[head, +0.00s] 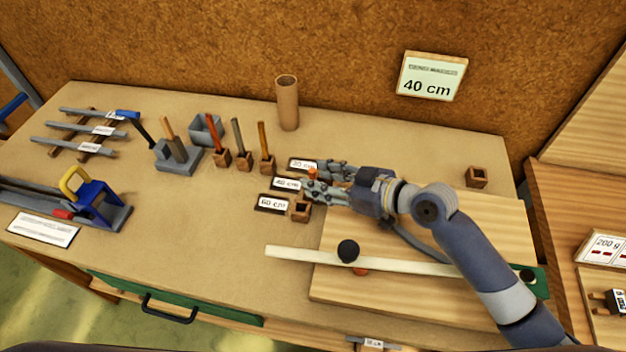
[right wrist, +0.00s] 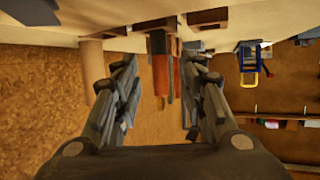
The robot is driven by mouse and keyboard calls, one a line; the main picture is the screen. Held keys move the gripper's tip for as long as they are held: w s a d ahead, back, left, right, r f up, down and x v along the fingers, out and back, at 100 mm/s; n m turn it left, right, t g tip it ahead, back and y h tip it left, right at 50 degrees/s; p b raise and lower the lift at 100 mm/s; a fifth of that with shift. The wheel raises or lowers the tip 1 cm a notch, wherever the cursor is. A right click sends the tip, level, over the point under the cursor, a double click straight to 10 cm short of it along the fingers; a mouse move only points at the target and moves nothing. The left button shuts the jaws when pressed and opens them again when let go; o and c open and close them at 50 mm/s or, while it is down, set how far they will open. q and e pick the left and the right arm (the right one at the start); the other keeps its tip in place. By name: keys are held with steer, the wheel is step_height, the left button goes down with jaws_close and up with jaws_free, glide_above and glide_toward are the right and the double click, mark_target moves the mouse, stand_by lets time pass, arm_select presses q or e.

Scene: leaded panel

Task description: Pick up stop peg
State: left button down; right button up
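A stop peg with an orange-red top (head: 312,172) stands by the 40 cm label (head: 287,184), between the fingers of my right gripper (head: 322,180). In the right wrist view the peg (right wrist: 161,75) shows upside down, coming from a small brown wooden block. The right gripper (right wrist: 160,92) is open, with one finger on each side of the peg and gaps visible. The fingers partly hide the peg and its block in the head view. My left gripper is not in view.
A wooden block (head: 300,211) stands by the 60 cm label (head: 273,205). Several handled tools (head: 240,145) and a cardboard tube (head: 287,103) stand behind. A pale bar (head: 300,254) with a black knob lies across the wooden board (head: 470,225). A sign (head: 430,77) reads 40 cm.

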steer(key=shift+x, duration=1.5)
steer(key=shift+d, duration=0.1)
steer(key=shift+c, duration=0.5)
jaws_close()
